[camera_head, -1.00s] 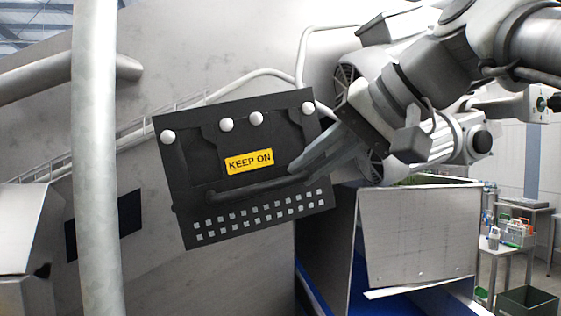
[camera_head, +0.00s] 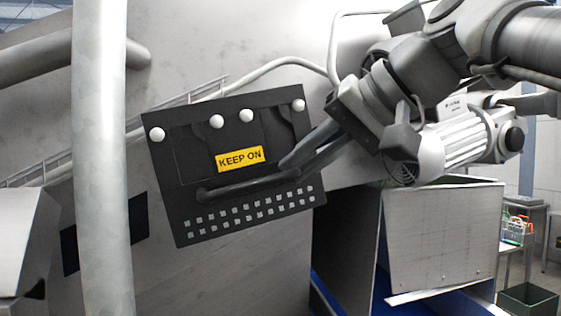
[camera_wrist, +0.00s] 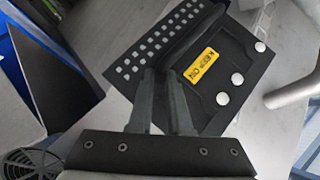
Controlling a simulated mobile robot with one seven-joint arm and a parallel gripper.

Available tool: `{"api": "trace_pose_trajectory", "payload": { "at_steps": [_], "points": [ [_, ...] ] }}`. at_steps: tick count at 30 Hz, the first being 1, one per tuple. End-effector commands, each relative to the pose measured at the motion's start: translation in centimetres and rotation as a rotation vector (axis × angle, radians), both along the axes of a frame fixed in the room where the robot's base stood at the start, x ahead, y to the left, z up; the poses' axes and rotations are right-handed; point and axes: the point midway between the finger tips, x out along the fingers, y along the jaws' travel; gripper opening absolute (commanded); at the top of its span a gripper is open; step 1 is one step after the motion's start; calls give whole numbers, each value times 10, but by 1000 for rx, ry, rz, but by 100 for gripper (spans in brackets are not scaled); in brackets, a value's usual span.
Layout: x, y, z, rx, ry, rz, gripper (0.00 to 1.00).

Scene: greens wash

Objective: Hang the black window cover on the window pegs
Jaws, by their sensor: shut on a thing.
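The black window cover (camera_head: 200,163) is a flat tilted plate with a yellow KEEP ON label, white round knobs along its top and rows of pale squares below. My gripper (camera_head: 287,165) is shut on the right part of its dark bar handle (camera_head: 240,187) and holds it in front of the steel machine wall. The wrist view shows the cover (camera_wrist: 125,92) beyond my closed fingers (camera_wrist: 160,85). A dark opening (camera_head: 70,250), probably the window, shows at the cover's lower left, partly behind the post. I cannot make out window pegs.
A thick grey vertical post (camera_head: 101,170) stands just left of the cover. A steel bin-like box (camera_head: 440,238) with blue parts is at the lower right. A motor (camera_head: 455,145) sits behind my arm. A thin pipe (camera_head: 275,68) runs above the cover.

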Motion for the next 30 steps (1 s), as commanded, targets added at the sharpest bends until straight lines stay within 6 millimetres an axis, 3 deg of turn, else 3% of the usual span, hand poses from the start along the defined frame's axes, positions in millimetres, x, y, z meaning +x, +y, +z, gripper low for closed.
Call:
{"api": "trace_pose_trajectory", "payload": {
  "at_steps": [10,30],
  "points": [
    [-1,-4,-7,216,59,-2,0],
    [50,11,0,215,57,0,0]
  ]
}}
